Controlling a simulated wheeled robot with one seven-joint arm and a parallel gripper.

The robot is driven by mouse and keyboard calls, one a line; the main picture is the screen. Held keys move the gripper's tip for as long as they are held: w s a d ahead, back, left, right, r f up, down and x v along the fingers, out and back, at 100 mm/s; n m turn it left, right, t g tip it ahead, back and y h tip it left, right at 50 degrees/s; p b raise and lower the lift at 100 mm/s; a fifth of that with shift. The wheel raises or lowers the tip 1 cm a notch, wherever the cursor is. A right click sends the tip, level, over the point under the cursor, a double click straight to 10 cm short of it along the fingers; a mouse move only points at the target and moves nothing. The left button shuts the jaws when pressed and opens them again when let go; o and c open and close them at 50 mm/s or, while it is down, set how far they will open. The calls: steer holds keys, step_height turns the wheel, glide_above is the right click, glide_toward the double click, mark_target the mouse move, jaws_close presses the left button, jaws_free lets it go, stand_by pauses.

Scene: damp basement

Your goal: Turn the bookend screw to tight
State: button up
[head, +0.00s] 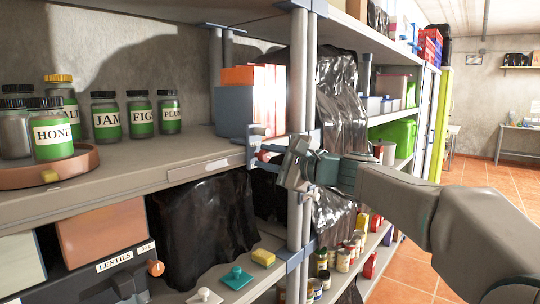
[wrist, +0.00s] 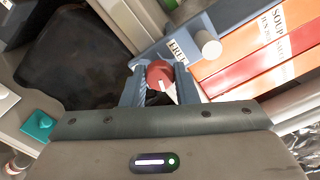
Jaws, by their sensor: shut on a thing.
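The bookend screw has a red knob (wrist: 159,72) with a pale pointer mark, seen in the wrist view between the two fingers of my gripper (wrist: 158,80). My gripper is shut on this knob. The blue-grey bookend (wrist: 222,20) stands beside orange and red books (wrist: 262,62) and carries a white label (wrist: 178,45) that seems to read FREE. No tight label can be made out. In the head view my gripper (head: 268,158) is at the shelf's front edge, below the orange books (head: 268,88); the knob there is mostly hidden by the fingers.
A pale round peg (wrist: 207,44) sticks out near the label. A grey shelf post (head: 300,100) stands close beside my gripper. Several labelled jars (head: 107,118) stand on the shelf at left, some on a brown round tray (head: 85,165). Black plastic (head: 205,225) hangs below.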

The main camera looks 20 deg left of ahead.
steer(key=m+p, duration=0.1)
steer(key=m, duration=0.2)
steer(key=shift+r+m, duration=0.1)
steer(key=shift+m, duration=0.3)
steer(key=m+p, duration=0.2)
steer(key=m, duration=0.1)
steer(key=shift+m, duration=0.3)
steer(key=m+p, duration=0.3)
steer(key=m, duration=0.1)
steer(key=shift+f+m, duration=0.25)
steer(key=shift+m, duration=0.15)
steer(key=o, duration=1)
